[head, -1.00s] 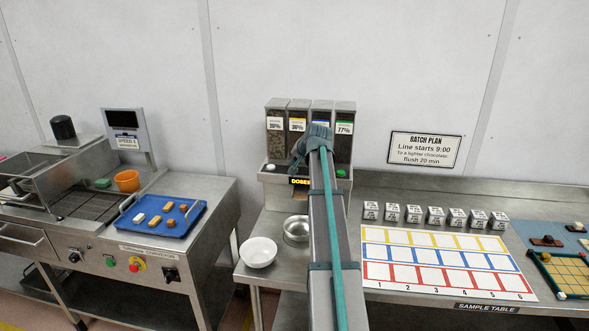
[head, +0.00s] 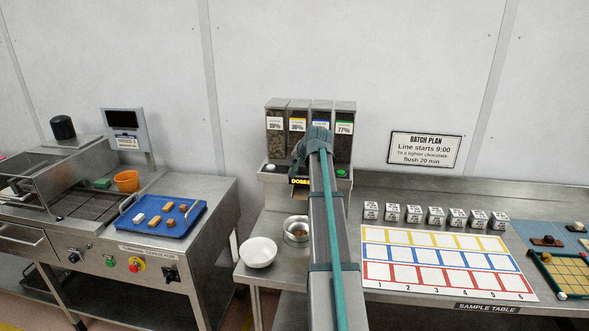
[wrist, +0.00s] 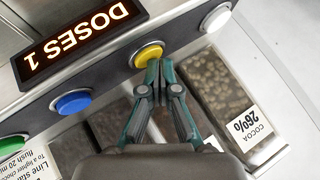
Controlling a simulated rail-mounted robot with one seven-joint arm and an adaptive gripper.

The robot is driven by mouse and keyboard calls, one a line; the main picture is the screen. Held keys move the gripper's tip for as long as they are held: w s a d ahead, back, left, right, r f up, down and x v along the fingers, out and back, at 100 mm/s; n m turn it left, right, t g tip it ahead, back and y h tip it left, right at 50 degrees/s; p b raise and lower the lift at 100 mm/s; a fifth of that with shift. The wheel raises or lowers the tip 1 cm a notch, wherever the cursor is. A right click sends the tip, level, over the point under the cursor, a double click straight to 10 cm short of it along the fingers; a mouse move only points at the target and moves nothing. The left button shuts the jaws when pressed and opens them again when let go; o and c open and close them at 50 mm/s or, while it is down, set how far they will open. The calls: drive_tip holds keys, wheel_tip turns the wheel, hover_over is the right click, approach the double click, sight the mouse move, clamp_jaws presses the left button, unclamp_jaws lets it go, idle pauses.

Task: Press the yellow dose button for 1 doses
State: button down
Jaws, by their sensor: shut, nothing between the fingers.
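The yellow dose button (wrist: 148,54) is on the front of the doser, between a white and a blue button in the wrist view. My gripper (wrist: 158,66) is shut and empty, its fingertips at the yellow button's lower edge; I cannot tell whether they touch it. The display (wrist: 75,42) beside the buttons reads "DOSES 1". In the head view my arm hides the gripper and the yellow button.
The white button (wrist: 216,18), blue button (wrist: 72,102) and green button (wrist: 12,144) sit in the same row. A white bowl (head: 258,252) stands left of the metal bowl. The sample table with a colored grid sheet (head: 440,290) is at right.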

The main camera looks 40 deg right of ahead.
drive_tip(key=shift+r, duration=0.4)
drive_tip(key=shift+r+p, duration=1.65)
drive_tip(key=shift+r, duration=1.35)
